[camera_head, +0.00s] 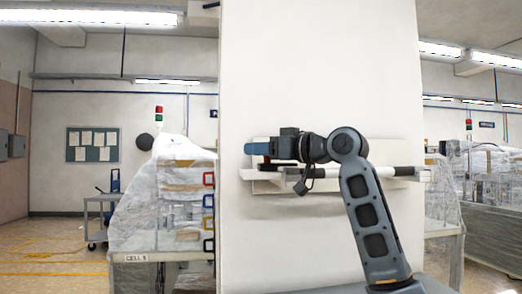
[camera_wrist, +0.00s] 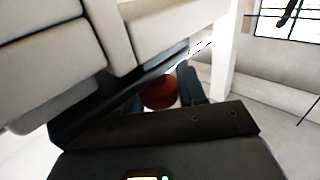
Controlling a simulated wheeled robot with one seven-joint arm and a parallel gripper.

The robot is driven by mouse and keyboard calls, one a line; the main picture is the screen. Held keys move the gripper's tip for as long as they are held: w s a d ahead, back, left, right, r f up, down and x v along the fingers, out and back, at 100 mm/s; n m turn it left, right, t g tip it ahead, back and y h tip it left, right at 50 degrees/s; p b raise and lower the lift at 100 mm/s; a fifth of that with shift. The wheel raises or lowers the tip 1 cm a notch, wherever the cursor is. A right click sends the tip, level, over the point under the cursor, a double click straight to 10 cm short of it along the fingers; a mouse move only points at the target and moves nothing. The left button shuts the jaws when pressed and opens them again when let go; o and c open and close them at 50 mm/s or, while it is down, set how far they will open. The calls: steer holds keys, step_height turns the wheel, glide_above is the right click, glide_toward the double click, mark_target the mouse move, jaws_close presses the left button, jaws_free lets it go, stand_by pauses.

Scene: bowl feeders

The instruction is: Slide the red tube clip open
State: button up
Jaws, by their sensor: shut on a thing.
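The red tube clip (camera_wrist: 160,92) shows in the wrist view as a rounded red piece between the two dark fingers of my gripper (camera_wrist: 161,85). My gripper is shut on it. In the head view my gripper (camera_head: 257,149) with its blue fingertips is at the left end of a white wall-mounted rack (camera_head: 290,187). A little dark red shows just below the fingertips there. Most of the clip is hidden by the fingers, so I cannot tell how far it is slid.
A black and white tube (camera_head: 350,171) runs along the rack to the right, partly behind my arm. A white wall panel (camera_head: 320,70) stands behind the rack. A plastic-wrapped machine (camera_head: 165,200) is at the left, with coloured square frames (camera_head: 208,200) on its side.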

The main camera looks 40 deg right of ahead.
jaws_close()
steer(key=shift+w+a+p, duration=0.2)
steer(key=shift+w+a, duration=0.4)
steer(key=shift+a, duration=0.35)
steer(key=shift+w+a+p, duration=0.15)
steer(key=shift+w+a, duration=0.45)
steer(key=shift+a, duration=0.3)
steer(key=o, duration=0.9)
jaws_free()
steer(key=shift+w+a, duration=0.1)
steer(key=shift+s+d, duration=0.2)
steer(key=shift+s, duration=0.15)
steer(key=shift+s+d+b, duration=0.2)
steer(key=shift+s, duration=0.95)
steer(key=shift+s+d+b, duration=0.2)
steer(key=shift+s, duration=1)
steer(key=shift+s+d+b, duration=0.2)
steer(key=shift+s, duration=0.95)
